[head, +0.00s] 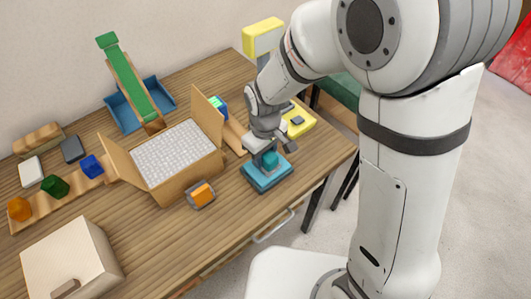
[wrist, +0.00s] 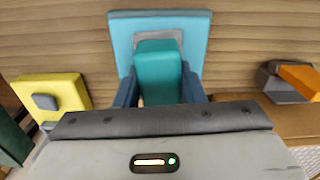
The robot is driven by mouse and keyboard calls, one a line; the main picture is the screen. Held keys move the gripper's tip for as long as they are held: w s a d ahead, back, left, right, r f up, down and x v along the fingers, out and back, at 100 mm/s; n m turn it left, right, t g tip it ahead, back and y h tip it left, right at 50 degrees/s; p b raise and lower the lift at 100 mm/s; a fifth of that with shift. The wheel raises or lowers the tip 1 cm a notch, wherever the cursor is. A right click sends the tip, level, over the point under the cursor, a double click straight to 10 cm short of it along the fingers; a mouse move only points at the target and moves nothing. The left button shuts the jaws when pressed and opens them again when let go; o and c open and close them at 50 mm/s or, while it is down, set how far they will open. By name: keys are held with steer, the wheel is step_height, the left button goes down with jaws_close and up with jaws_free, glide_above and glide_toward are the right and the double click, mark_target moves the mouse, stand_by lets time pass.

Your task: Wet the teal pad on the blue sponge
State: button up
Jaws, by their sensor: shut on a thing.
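The teal pad (wrist: 160,72) is a small teal block between the fingers of my gripper (wrist: 160,92) in the wrist view. The gripper is shut on it. The blue sponge (wrist: 198,28) is a flat light-blue square block with a grey patch on top, directly below and beyond the pad. In the head view the pad (head: 269,160) shows at the tip of my gripper (head: 269,154), over the blue sponge (head: 268,178) near the table's front right edge. I cannot tell whether the pad touches the sponge.
A yellow block with a dark piece on it (head: 302,122) lies just behind the sponge. An orange and grey object (head: 201,194) lies to its left. An open cardboard box (head: 180,185) stands further left. The table's front edge (head: 300,200) is close.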

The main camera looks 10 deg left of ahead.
steer(key=shift+r+p, duration=2.5)
steer(key=shift+r, duration=1)
